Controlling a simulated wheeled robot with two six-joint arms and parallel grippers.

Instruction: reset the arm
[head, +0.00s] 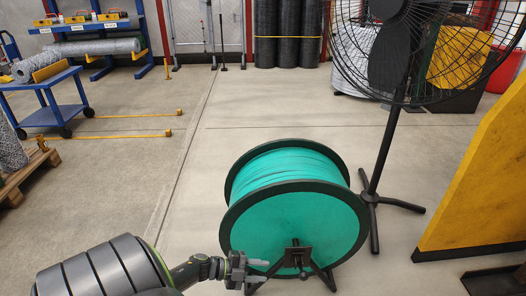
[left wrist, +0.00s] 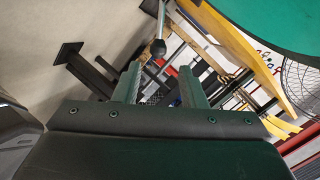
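My left arm comes in from the bottom left of the head view. Its gripper (head: 262,271) is at the lower left of the large reel (head: 315,215), which is wound with teal material and has dark rims. In the left wrist view the two fingers (left wrist: 160,80) stand apart with nothing held between them. A dark round knob on a metal rod (left wrist: 158,48) shows beyond the fingertips, apart from them as far as I can tell. In the head view the reel's crank and stand (head: 297,256) are just right of the gripper. My right gripper is out of view.
A black pedestal fan (head: 375,160) stands close behind the reel at right. A yellow panel (head: 485,175) stands at far right. A blue cart (head: 45,100) and a wooden pallet (head: 25,170) are at left. The middle floor behind the reel is clear.

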